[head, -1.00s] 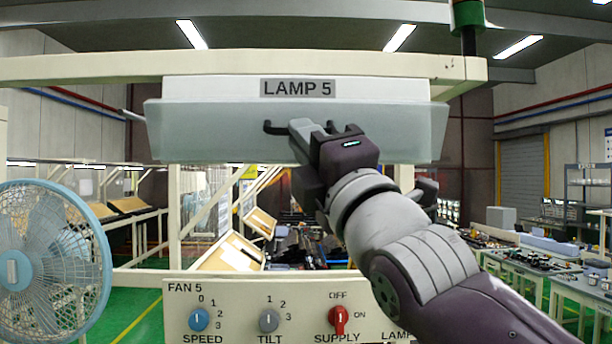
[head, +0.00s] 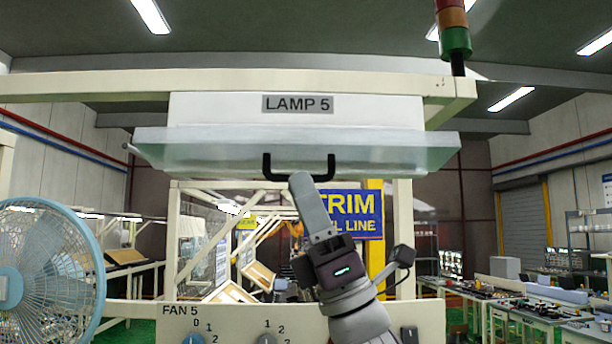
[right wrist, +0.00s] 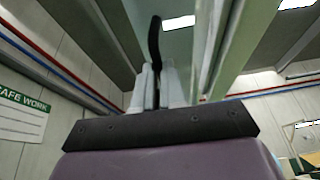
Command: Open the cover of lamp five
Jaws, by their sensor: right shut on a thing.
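The lamp five cover (head: 210,150) is a pale grey-green panel below the white housing with the LAMP 5 label (head: 298,104) in the head view. It is swung up and outward, so it looks shallow, with its front edge toward me. Its black bar handle (head: 331,168) is on that edge. My right gripper (head: 300,182) reaches up from below and is shut on the handle. In the right wrist view the dark handle (right wrist: 154,45) stands between the gripper's fingers (right wrist: 157,90), with the cover (right wrist: 238,50) to the right. My left gripper is out of view.
A light-blue fan (head: 45,265) stands at the left. The FAN 5 control panel (head: 235,312) with knobs is below the lamp. A frame post (head: 403,215) is right of my gripper, and a signal tower (head: 455,35) rises at upper right.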

